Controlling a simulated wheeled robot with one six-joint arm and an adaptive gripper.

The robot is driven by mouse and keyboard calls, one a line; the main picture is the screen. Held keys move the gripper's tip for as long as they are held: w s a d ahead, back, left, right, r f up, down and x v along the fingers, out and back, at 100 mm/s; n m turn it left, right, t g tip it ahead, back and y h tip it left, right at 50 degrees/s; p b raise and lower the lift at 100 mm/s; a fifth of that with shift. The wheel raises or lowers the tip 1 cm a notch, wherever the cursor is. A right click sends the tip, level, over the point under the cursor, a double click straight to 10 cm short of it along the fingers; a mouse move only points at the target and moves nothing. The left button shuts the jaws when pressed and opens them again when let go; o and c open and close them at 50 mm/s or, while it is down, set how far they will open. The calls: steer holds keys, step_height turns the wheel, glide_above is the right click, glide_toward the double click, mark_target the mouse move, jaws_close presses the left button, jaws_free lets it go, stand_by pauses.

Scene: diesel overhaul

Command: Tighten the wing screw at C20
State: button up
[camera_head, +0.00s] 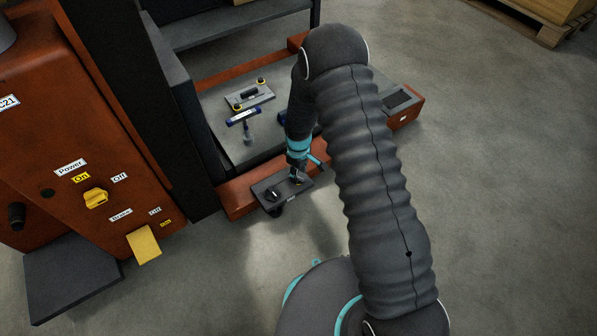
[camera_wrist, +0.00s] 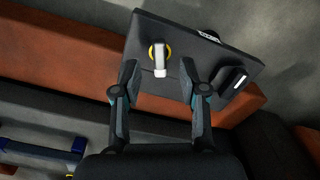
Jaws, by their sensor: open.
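The wing screw (camera_wrist: 159,60) shows in the wrist view as a pale upright wing on a yellow ring. It sits on a dark plate (camera_wrist: 185,28), which also shows in the head view (camera_head: 266,184) at the front of an orange frame. My gripper (camera_wrist: 160,72) is open, with one finger on each side of the wing. A gap shows between the wing and each finger. In the head view my gripper (camera_head: 298,177) is over the plate's right part and largely hides the screw. A small label (camera_wrist: 209,36) on the plate is too small to read.
A black knob (camera_wrist: 233,80) stands on the same plate, close to my right finger. Behind lie a grey bed with a blue-ended tool (camera_head: 243,117) and a plate with yellow-ringed parts (camera_head: 249,97). An orange cabinet (camera_head: 60,140) stands at left. Floor is clear in front.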

steer(key=shift+f+b, duration=1.15)
steer(key=shift+f, duration=0.45)
jaws_close()
steer(key=m+b, duration=0.1)
steer(key=m, duration=0.4)
